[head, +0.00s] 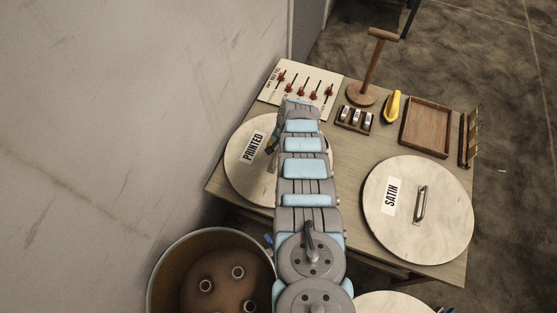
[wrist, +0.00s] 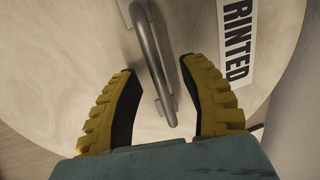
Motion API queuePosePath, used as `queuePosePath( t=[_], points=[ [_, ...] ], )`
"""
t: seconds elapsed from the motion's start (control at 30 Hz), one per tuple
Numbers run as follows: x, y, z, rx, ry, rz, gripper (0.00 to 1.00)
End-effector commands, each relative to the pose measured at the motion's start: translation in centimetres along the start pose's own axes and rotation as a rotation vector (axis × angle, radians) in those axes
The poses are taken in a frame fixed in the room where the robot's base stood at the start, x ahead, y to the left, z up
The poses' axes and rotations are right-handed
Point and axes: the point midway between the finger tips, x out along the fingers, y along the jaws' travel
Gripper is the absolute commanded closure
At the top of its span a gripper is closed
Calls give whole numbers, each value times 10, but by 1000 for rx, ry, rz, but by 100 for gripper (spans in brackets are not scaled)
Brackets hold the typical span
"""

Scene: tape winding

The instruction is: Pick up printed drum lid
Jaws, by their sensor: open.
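The printed drum lid (head: 244,167) is a round pale lid with a "PRINTED" label, lying on the left of the wooden table, partly hidden behind my arm. In the wrist view, the printed lid (wrist: 60,60) fills most of the picture, with its metal handle (wrist: 153,65) in the middle and its label at the upper right. My gripper (wrist: 157,70) is open, with one yellow-and-black finger on each side of the handle. No clear contact with the handle shows. In the head view my arm hides the handle and most of the gripper.
The satin lid (head: 415,225) lies on the table's right. Behind are a panel with red sliders (head: 316,84), a wooden stand (head: 372,70), a small rack (head: 354,118), a yellow tool (head: 392,107) and a wooden tray (head: 427,127). An open drum (head: 160,268) stands front left, beside a grey wall.

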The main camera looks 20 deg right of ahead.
Motion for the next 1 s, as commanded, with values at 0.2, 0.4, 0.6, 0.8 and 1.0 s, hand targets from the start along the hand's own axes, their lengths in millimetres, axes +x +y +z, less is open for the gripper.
queuePosePath(
  t=[0.2,0.4,0.6,0.8,1.0],
  points=[
    [1,0,0,0,0,0,57],
    [1,0,0,0,0,0,99],
    [0,0,0,0,1,0,100],
    [0,0,0,0,1,0,100],
    [-12,-3,-1,-1,2,0,100]
  ],
)
